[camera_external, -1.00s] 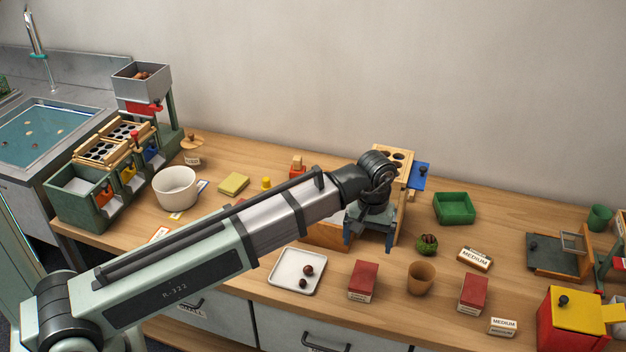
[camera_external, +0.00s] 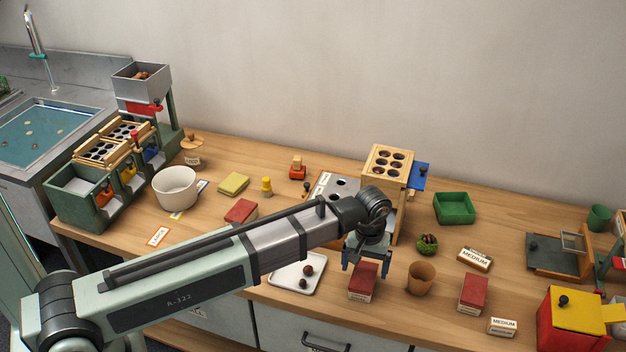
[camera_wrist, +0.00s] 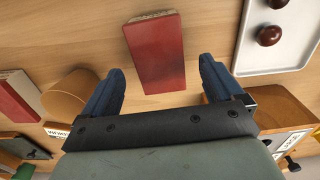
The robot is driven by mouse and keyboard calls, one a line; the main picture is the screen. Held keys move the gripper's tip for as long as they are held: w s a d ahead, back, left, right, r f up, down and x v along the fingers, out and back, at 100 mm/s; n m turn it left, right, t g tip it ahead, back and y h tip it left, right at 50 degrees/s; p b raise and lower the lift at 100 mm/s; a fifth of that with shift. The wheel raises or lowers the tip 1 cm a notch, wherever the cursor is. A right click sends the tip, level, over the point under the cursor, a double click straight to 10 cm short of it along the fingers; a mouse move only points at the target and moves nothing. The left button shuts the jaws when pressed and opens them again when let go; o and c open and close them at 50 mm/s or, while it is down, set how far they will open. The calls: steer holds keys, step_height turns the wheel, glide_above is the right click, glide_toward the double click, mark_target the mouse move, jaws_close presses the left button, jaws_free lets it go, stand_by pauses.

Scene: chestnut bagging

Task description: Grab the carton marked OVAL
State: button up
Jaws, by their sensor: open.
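Three red cartons show on the counter. One red carton (camera_external: 363,281) stands right in front of my gripper (camera_external: 366,266), and its red top also shows in the wrist view (camera_wrist: 157,52), between and just beyond the two fingers. My gripper (camera_wrist: 160,90) is open and empty, with blue fingers spread on either side of that carton's line. A second red carton (camera_external: 473,293) stands to the right, and a third red carton (camera_external: 241,211) lies further left behind my arm. Their markings are too small to read, so I cannot tell which one says OVAL.
A white tray (camera_external: 297,274) with two chestnuts is left of the nearest carton, and a brown cup (camera_external: 421,278) is close on its right. A wooden stand (camera_external: 387,165) with holes is behind my gripper.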

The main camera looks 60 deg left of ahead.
mark_target(363, 273)
steer(key=shift+s+d+f, duration=0.1)
steer(key=shift+d+f, duration=0.05)
steer(key=shift+f, duration=1.9)
steer(key=shift+c, duration=0.4)
steer(key=c, duration=1.1)
steer(key=shift+o, duration=0.2)
steer(key=shift+r, duration=0.1)
